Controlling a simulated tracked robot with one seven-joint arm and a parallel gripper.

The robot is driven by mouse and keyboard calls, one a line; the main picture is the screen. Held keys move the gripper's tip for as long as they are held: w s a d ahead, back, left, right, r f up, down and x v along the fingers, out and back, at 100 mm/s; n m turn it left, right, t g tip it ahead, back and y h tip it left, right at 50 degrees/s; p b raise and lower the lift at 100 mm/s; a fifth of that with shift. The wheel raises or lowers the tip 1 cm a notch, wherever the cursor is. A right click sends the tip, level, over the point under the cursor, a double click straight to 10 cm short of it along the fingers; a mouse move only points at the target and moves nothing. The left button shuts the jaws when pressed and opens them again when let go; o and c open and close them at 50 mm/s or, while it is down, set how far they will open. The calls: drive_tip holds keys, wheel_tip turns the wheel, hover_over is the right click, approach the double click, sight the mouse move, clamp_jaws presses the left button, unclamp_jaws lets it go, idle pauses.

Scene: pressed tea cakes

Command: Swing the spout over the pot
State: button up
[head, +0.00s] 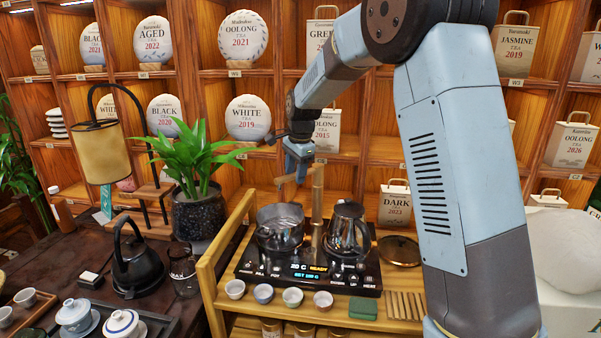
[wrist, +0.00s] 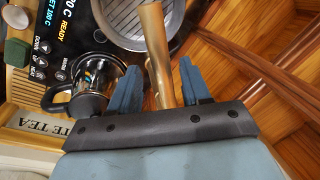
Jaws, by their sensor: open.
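The brass spout (head: 317,190) rises from the black heating unit (head: 308,268), between a round metal pot (head: 280,238) on the left and a dark kettle (head: 348,232) on the right. Its short arm points left, at the pot's side; whether its tip is over the pot I cannot tell. My gripper (head: 299,158) is at the top of the spout, pointing down. In the wrist view the spout (wrist: 153,35) runs between the two blue fingers of my open gripper (wrist: 160,85), with gaps visible. The pot (wrist: 122,18) and the kettle (wrist: 92,88) also show there; the spout partly covers the pot.
Several small cups (head: 264,293) and a green block (head: 363,308) line the front of the wooden stand. A potted plant (head: 195,180) and a black iron kettle (head: 135,262) stand left. Shelves with tea cakes (head: 248,118) and bags rise closely behind.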

wheel_tip(320, 180, up, 13)
drive_tip(key=s+d, duration=0.1)
drive_tip(key=s, duration=0.1)
drive_tip(key=shift+s+d+r, duration=0.15)
drive_tip(key=shift+d+r, duration=0.05)
drive_tip(key=shift+d, duration=0.05)
idle(0.4)
